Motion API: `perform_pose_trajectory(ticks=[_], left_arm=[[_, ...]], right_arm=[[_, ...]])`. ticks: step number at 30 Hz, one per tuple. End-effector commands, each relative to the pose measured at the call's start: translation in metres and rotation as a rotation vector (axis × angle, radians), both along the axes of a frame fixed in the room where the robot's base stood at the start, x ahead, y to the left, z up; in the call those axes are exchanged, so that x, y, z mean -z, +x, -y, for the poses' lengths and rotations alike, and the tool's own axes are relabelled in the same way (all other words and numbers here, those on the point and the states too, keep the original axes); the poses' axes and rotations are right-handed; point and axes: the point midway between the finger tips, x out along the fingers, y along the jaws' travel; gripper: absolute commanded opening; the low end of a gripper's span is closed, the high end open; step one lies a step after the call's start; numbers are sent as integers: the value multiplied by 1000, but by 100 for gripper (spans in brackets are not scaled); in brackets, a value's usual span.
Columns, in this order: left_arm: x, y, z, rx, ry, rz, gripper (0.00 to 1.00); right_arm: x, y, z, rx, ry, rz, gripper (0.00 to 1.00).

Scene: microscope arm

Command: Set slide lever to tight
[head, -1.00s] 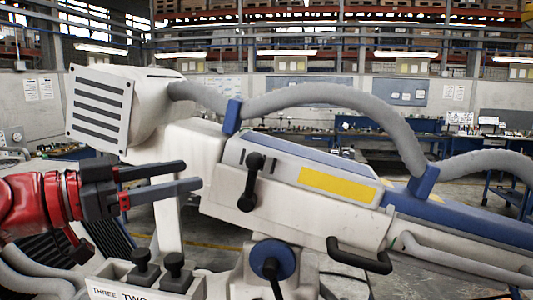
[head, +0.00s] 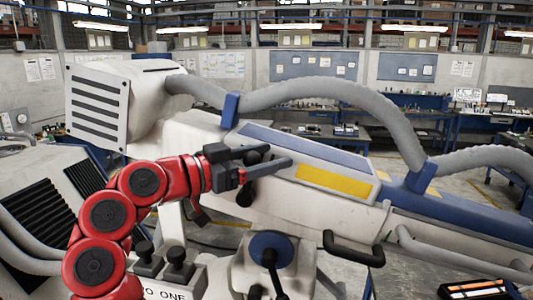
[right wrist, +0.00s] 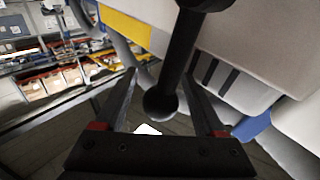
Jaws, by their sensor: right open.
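The black slide lever (head: 246,195), with a round knob at each end, is on the side of the pale microscope arm (head: 200,135). My right gripper (head: 279,155) is open in front of it in the head view and hides part of it. In the right wrist view, the lever (right wrist: 180,58) runs down between the two open fingers (right wrist: 159,78). Its ball end (right wrist: 160,103) is close to the gripper's palm. I cannot tell whether a finger touches it. My left gripper is not in view.
A black looped handle (head: 352,250) and a blue round knob (head: 271,248) are lower on the machine. A thick grey hose (head: 330,90) arches over the top. A yellow panel (head: 333,181) is right of the lever. Two black knobs (head: 163,262) stand at lower left.

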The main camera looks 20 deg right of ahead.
Motion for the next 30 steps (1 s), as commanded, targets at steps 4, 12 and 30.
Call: perform_pose_trajectory(ticks=[4, 12, 30], left_arm=[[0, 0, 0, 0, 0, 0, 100], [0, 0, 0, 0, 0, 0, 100], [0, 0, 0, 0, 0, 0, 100]], right_arm=[[0, 0, 0, -1, 0, 0, 71], [0, 0, 0, 0, 0, 0, 39], [0, 0, 0, -1, -1, 0, 0]])
